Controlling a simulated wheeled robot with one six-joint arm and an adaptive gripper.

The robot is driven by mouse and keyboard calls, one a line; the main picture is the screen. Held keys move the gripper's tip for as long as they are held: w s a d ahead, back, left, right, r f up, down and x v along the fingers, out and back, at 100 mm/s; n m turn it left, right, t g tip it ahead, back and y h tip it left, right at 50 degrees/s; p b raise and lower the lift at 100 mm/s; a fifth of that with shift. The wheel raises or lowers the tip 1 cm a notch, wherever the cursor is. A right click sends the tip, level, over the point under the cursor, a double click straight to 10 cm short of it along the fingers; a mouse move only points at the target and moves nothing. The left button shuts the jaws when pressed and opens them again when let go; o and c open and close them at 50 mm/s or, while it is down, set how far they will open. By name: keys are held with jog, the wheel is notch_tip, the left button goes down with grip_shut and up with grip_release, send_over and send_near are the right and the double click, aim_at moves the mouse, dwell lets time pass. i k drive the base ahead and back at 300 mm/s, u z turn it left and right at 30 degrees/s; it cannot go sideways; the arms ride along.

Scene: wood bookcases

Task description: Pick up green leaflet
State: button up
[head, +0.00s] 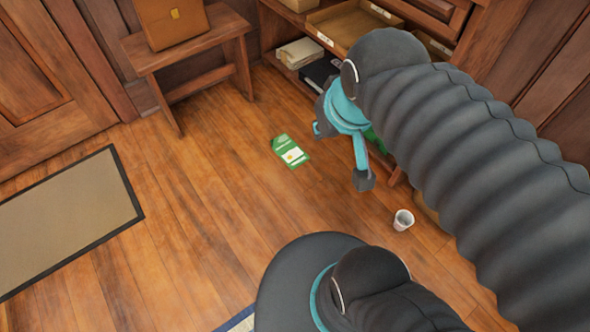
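A green leaflet (283,142) with a white and yellow patch lies flat on the wooden floor, near the middle of the head view. My gripper (340,156), dark grey and teal, is to the right of the leaflet and apart from it in the picture. Its two fingers are spread and nothing shows between them. Part of the gripper and what lies behind it are hidden by my dark ribbed arm. Another green patch shows just right of the gripper, partly covered; I cannot tell what it is.
A white cup (403,220) stands on the floor at the right. A wooden bench (190,52) with a brown case (172,27) stands at the back left. Shelves with trays (340,27) and papers are behind my gripper. A mat (62,220) lies left; the floor between is clear.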

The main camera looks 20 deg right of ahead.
aim_at(283, 146)
jog(key=z, duration=1.5)
jog(key=i, duration=0.45)
jog(key=u, duration=0.2)
jog(key=k, duration=0.5)
jog(key=u, duration=1.35)
jog(key=i, duration=1.55)
jog(key=z, duration=3.4)
